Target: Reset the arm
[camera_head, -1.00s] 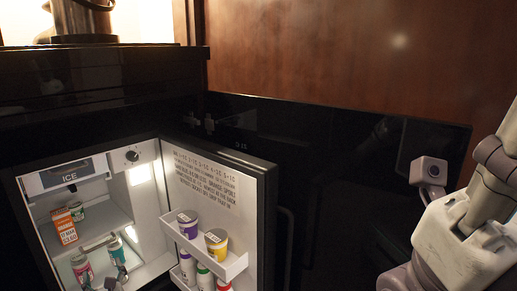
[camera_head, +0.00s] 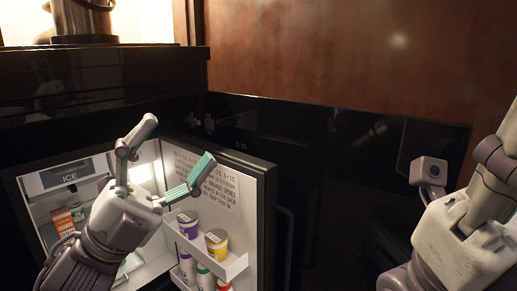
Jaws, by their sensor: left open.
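My left gripper (camera_head: 172,158) is open and empty. It is raised in front of the open minibar fridge, its fingers spread wide with teal pads. It hides much of the fridge interior, including the lower shelf. My right arm (camera_head: 462,232) stands at the right edge of the view. Its fingers cannot be made out.
The fridge door (camera_head: 262,215) stands open to the right. Its racks hold a purple-lidded cup (camera_head: 188,224), a yellow cup (camera_head: 217,242) and other containers. An orange carton (camera_head: 63,222) stands inside at the left. A dark counter (camera_head: 100,85) lies above the fridge.

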